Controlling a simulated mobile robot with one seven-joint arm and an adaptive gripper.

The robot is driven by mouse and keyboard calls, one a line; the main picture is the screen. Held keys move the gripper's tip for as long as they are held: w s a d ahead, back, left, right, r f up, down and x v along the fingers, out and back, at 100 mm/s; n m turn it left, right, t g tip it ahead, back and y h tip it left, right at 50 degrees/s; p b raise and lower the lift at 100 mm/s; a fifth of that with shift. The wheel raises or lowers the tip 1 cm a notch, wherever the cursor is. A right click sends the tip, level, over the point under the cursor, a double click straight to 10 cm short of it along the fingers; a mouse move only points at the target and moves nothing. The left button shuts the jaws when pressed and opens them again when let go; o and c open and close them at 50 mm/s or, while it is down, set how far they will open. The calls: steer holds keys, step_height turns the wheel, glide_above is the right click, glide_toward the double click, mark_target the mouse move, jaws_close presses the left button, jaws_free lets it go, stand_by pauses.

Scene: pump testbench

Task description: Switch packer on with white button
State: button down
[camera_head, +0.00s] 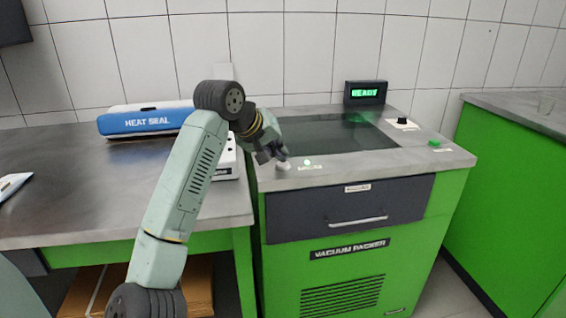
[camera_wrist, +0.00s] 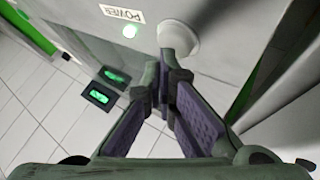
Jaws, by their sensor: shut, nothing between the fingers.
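The green and grey vacuum packer (camera_head: 345,248) stands in the middle of the head view. Its white round button (camera_head: 283,167) is at the near left corner of the steel top. In the wrist view the white button (camera_wrist: 180,38) is just beyond my fingertips, beside a POWER label (camera_wrist: 122,13) and a lit green lamp (camera_wrist: 129,31). My gripper (camera_head: 276,154) is shut and empty, and its fingertips (camera_wrist: 172,72) overlap the button's edge in the wrist view. I cannot tell whether they touch it. The packer's display (camera_head: 364,93) glows green and reads READY.
A blue heat sealer (camera_head: 145,120) stands on the steel table (camera_head: 95,190) at left. A black knob (camera_head: 403,122) and a green button (camera_head: 434,143) are on the packer's right side. A green cabinet (camera_head: 515,180) stands at far right.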

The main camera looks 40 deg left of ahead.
mark_target(280, 163)
steer(key=shift+r, duration=0.6)
steer(key=shift+r+p, duration=2.1)
steer(key=shift+r, duration=0.9)
